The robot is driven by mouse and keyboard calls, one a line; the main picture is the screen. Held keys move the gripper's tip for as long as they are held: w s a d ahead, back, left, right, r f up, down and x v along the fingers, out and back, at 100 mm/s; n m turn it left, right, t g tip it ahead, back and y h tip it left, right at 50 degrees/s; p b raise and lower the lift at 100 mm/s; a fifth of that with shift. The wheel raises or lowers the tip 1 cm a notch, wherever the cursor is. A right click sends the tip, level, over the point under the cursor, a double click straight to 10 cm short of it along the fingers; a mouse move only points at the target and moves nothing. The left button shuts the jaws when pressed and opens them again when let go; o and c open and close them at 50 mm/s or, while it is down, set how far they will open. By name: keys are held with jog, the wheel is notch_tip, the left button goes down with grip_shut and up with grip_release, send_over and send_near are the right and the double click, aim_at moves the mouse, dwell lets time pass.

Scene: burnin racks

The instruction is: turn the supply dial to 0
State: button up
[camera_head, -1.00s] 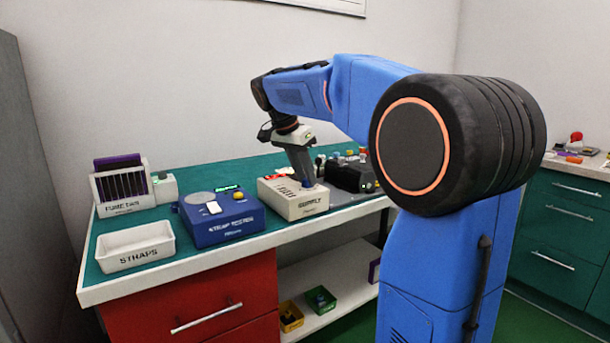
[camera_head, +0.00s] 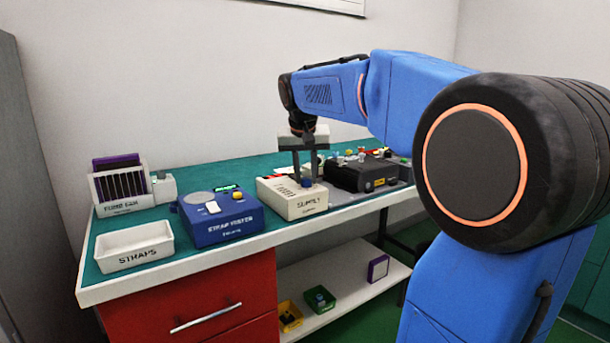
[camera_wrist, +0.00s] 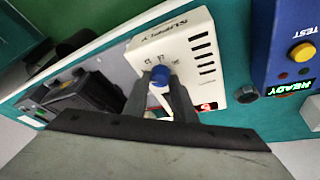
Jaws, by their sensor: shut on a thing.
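The supply box (camera_head: 293,205) is a cream-white unit marked SUPPLY on the green bench, and it also shows in the wrist view (camera_wrist: 185,45). Its dial (camera_wrist: 160,76) is a small knob with a blue top, set among small printed marks. My gripper (camera_head: 304,181) points down over the box, with a finger on either side of the dial. In the wrist view my gripper (camera_wrist: 161,90) is shut on the dial. The fingers hide part of the dial and its marks. A small red display (camera_wrist: 208,107) is lit on the box; I cannot read it surely.
The blue strap tester (camera_head: 222,217) stands left of the supply box, with a green READY display (camera_wrist: 291,89). A black unit (camera_head: 362,174) stands close on the right. The white straps tray (camera_head: 135,262) and fuse rack (camera_head: 121,190) are farther left.

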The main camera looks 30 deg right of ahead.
jog(key=n, duration=0.2)
jog(key=n+y, duration=0.1)
jog(key=n, duration=0.1)
jog(key=shift+s+d+t+y, duration=0.1)
jog(key=shift+d+t+y, duration=0.1)
jog(key=shift+t+y, duration=0.15)
jog(key=shift+d+n+y, duration=0.1)
jog(key=shift+n+y, duration=0.65)
jog(key=shift+n, duration=1.65)
jog(key=o, duration=1)
jog(key=v, duration=1.7)
jog(key=shift+s+d+r, duration=0.1)
jog(key=shift+s+d, duration=0.05)
jog(key=shift+s, duration=0.1)
